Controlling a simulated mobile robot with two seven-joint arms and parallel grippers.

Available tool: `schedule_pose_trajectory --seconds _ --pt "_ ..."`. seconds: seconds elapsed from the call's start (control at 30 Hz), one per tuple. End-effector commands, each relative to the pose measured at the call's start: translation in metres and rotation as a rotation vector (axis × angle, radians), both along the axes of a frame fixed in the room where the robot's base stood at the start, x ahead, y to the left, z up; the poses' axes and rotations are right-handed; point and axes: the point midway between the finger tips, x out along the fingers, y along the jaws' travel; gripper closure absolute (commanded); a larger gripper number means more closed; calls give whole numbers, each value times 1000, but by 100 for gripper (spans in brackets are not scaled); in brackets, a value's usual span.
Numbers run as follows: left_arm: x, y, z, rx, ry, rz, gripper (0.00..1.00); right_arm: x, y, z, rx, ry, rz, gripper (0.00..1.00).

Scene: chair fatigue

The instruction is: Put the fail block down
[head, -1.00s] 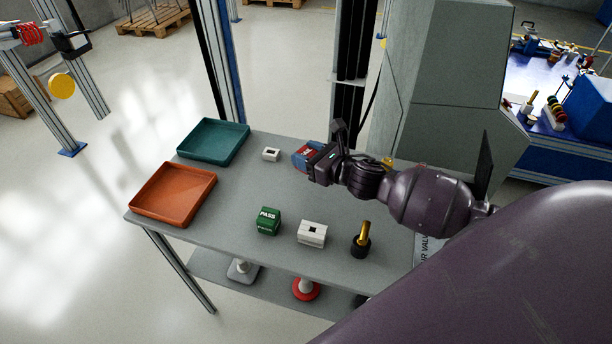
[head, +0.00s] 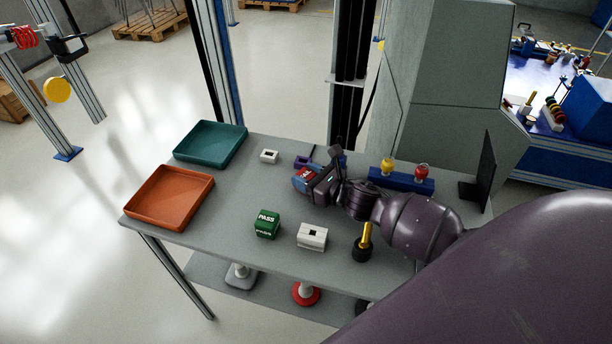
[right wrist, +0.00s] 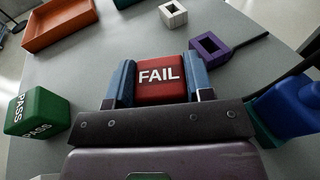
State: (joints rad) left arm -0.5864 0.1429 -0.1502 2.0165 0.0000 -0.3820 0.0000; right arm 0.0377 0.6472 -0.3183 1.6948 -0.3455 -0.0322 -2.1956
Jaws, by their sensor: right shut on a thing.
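The fail block (right wrist: 160,78) is red with white FAIL lettering. It sits between the blue-padded fingers of my right gripper (right wrist: 160,88) in the right wrist view, and the gripper is shut on it. In the head view my right gripper (head: 309,178) holds the fail block (head: 305,175) over the middle of the grey table (head: 235,195). Whether the block touches the table top is hard to tell. The left gripper is not in view.
The green pass block (head: 267,224) and a white block (head: 312,236) stand nearer the front. A small white block (head: 269,156) and a purple piece (head: 302,161) lie behind. An orange tray (head: 172,222) and teal tray (head: 181,157) are at left.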

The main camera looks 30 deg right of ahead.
Motion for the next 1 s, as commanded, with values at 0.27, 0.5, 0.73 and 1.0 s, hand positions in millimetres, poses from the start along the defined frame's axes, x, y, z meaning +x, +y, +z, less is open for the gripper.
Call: schedule_pose_trajectory --seconds 0.27,0.5,0.73,1.0 --pt "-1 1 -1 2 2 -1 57 0 0 -2 1 0 0 27" --pt "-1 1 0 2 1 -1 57 0 0 -2 0 0 0 27" --pt "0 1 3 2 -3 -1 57 -15 -5 3 -1 2 0 27" --pt "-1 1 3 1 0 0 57 -52 -17 9 0 2 0 27"
